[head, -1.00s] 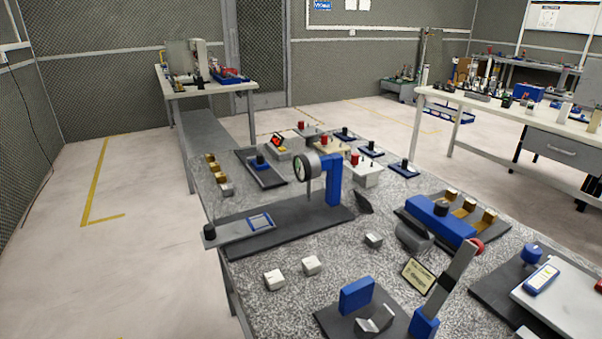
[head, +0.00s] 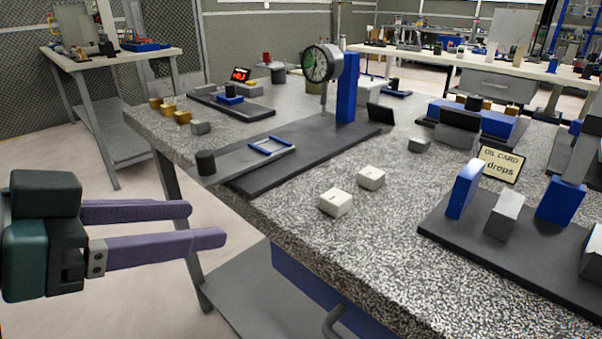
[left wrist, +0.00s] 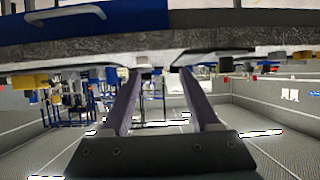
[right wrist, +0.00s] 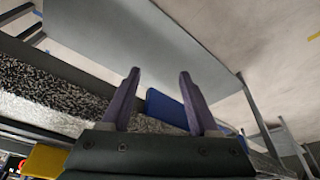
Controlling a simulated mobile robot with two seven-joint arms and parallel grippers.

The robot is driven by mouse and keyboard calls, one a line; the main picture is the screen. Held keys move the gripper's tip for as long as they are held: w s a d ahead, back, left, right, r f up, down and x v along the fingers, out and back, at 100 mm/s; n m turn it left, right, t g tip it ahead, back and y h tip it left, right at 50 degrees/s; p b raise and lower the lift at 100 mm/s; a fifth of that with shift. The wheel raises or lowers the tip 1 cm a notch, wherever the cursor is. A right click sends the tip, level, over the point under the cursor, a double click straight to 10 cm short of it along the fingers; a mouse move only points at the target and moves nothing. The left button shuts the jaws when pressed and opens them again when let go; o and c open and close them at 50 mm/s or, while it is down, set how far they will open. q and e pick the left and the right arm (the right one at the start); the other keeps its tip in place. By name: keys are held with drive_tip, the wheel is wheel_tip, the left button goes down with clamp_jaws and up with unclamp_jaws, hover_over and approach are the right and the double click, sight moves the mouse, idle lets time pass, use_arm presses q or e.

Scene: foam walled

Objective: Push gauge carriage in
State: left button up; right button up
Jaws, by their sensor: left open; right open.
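The gauge carriage is a grey sliding plate with a blue rectangular frame (head: 270,146) on top. A black knob (head: 206,163) stands at its near left end, which sticks out past the table edge. The plate lies on a long dark base (head: 310,152). A round dial gauge (head: 321,63) on a blue post (head: 346,88) stands over the base's far end. My left gripper (head: 208,225) is open and empty, off the table's left edge, below and apart from the knob in the picture. It also shows in the left wrist view (left wrist: 159,72). My right gripper (right wrist: 159,76) is open and empty, seen only in its wrist view.
Two white blocks (head: 354,189) sit on the speckled table (head: 285,225) in front of the base. A dark fixture (head: 520,235) with blue uprights and an oil card (head: 501,165) are at the right. A smaller dark fixture (head: 233,104) lies behind the base.

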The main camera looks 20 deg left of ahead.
use_arm(q)
drive_tip(key=w+a+f+t+b, duration=0.3)
drive_tip(key=a+b, duration=0.2)
drive_tip(key=b, duration=0.1)
drive_tip(key=n+t+y+b, duration=0.2)
drive_tip(key=t, duration=0.1)
approach(198, 161)
drive_tip(key=w, duration=0.4)
drive_tip(key=w+d+p, duration=0.1)
drive_tip(key=w, duration=0.4)
drive_tip(key=shift+w+d+r, duration=0.1)
drive_tip(key=shift+w+d, duration=0.05)
drive_tip(key=shift+w, duration=0.2)
drive_tip(key=shift+w+d, duration=0.1)
drive_tip(key=shift+w, duration=0.7)
use_arm(e)
wheel_tip(198, 161, down, 10)
drive_tip(key=shift+a, duration=0.15)
drive_tip(key=shift+f, duration=0.1)
use_arm(q)
clamp_jaws()
